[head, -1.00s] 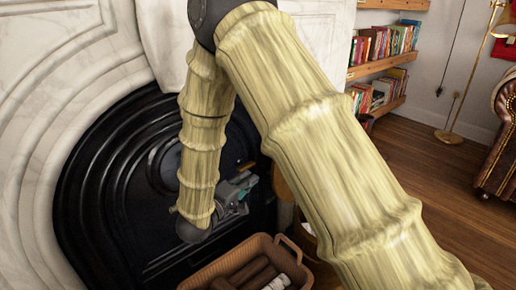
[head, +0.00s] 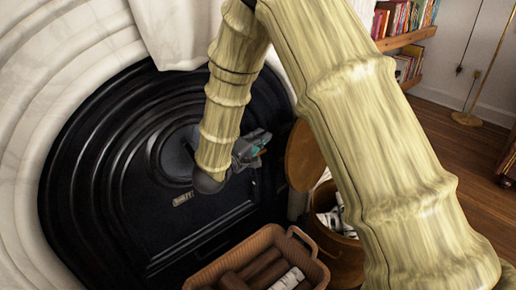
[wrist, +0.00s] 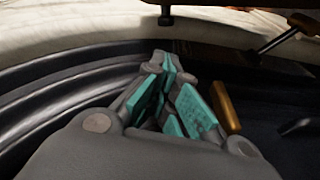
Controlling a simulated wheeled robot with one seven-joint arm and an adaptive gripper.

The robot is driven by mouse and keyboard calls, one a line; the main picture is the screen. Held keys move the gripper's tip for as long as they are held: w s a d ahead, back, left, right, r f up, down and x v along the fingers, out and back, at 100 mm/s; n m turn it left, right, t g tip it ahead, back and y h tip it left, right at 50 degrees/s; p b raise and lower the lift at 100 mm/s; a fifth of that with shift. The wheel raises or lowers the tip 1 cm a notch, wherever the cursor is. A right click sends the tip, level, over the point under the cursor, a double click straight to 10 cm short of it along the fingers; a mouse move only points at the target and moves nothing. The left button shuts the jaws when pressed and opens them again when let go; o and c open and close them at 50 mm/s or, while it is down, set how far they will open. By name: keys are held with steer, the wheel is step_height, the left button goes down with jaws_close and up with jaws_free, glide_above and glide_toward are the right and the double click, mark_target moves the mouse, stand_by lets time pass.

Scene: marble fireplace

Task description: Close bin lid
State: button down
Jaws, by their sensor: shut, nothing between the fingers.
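The wooden bin (head: 346,256) stands on the floor right of the fireplace, partly hidden behind my arm. Its round wooden lid (head: 303,156) is open and stands upright at the bin's left side. Pale items show inside the bin. My gripper (head: 264,139) is shut and empty, in front of the black fireplace panel and left of the lid, with a small gap between them in the picture. In the wrist view, the teal finger pads of my gripper (wrist: 172,80) are together. An orange-brown strip (wrist: 226,107) lies just right of them; I cannot tell what it is.
A wicker basket (head: 215,273) with logs stands in front, left of the bin. The black fireplace (head: 110,170) with its white marble surround fills the left. Bookshelves (head: 412,38) and a lamp stand (head: 468,118) are at the back right. Wooden floor (head: 465,165) is clear on the right.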

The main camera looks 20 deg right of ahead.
steer(key=s+d+b, duration=0.1)
steer(key=d+b, duration=0.2)
steer(key=d, duration=0.3)
steer(key=shift+f+b, duration=0.3)
steer(key=shift+b, duration=0.05)
steer(key=shift+r, duration=0.1)
